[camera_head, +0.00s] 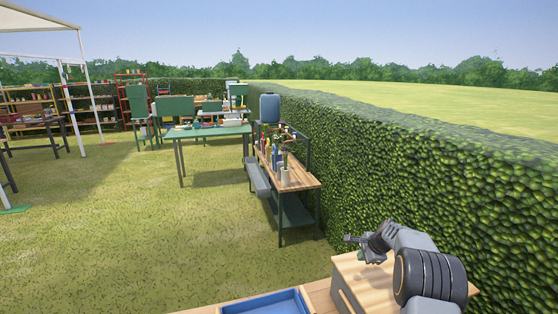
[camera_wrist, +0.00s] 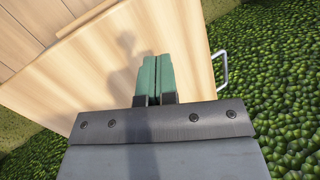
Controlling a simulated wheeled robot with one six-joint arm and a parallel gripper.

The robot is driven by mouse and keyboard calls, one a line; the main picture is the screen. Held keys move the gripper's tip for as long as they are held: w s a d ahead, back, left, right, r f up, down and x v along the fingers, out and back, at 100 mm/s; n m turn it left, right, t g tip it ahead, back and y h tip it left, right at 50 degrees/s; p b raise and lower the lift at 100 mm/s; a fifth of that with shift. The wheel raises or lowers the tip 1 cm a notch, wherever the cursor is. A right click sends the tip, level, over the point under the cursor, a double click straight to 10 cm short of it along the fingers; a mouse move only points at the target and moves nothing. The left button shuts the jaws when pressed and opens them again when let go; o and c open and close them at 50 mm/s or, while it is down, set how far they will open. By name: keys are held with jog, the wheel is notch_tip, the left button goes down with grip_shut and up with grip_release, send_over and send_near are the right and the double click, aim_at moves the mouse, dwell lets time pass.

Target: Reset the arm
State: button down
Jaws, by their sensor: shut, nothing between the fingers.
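My arm is folded at the lower right of the head view, above a light wooden box top (camera_head: 362,283). My gripper (camera_head: 347,238) points left there and is small in that view. In the wrist view my gripper (camera_wrist: 155,58) shows two green fingertips closed side by side, with nothing between them. Below the fingertips in the wrist view is a pale wooden surface (camera_wrist: 60,60) with my arm's shadow on it. The fingers appear apart from the wood.
A blue tray (camera_head: 268,304) lies at the bottom edge. A tall hedge (camera_head: 430,180) runs close along the right. A wooden bench (camera_head: 300,180) with flowers in vases and a green table (camera_head: 205,131) stand farther off. Open grass (camera_head: 130,235) lies to the left. A metal handle (camera_wrist: 220,70) shows beside the wood.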

jog(key=s+a+r+n+h, duration=0.1)
jog(key=s+a+r+n, duration=0.3)
jog(key=s, duration=0.8)
jog(key=s+a+r+n+h, duration=0.1)
jog(key=s+a+r+n, duration=0.4)
jog(key=s, duration=0.7)
jog(key=s+a+r+n, duration=0.5)
jog(key=s+n, duration=0.3)
jog(key=s, duration=0.4)
jog(key=shift+r+g+h, duration=0.3)
jog(key=shift+r+h, duration=0.1)
jog(key=shift+r, duration=0.1)
jog(key=shift+s, duration=0.15)
